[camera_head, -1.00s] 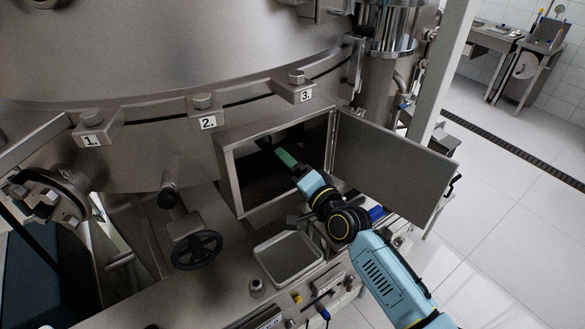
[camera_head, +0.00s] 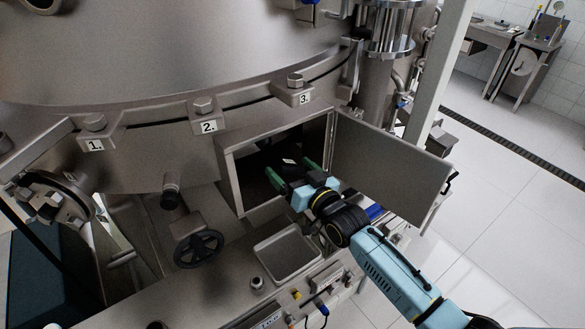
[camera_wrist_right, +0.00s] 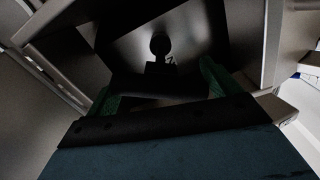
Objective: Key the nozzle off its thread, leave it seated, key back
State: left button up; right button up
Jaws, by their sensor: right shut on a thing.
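My right gripper (camera_head: 289,171) reaches into the open box (camera_head: 229,175) under label 3. Its green fingers stand wide apart around a dark thing (camera_wrist_right: 150,86) that looks like the key, and it is shut on it. The held part is mostly lost in shadow. My left gripper is not in view.
The box's door (camera_head: 390,165) stands open on the right, close to my right arm. An empty metal tray (camera_head: 288,256) lies in front of the box. A small metal fitting (camera_head: 257,283) stands left of it. A black handwheel (camera_head: 198,248) sits further left.

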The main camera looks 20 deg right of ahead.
jog(key=n, duration=0.3)
jog(key=shift+p, duration=0.4)
jog(key=n, duration=0.4)
jog(key=shift+s+d, duration=0.1)
jog(key=shift+s, duration=0.2)
jog(key=shift+s+d, duration=0.15)
jog(key=shift+s, duration=0.05)
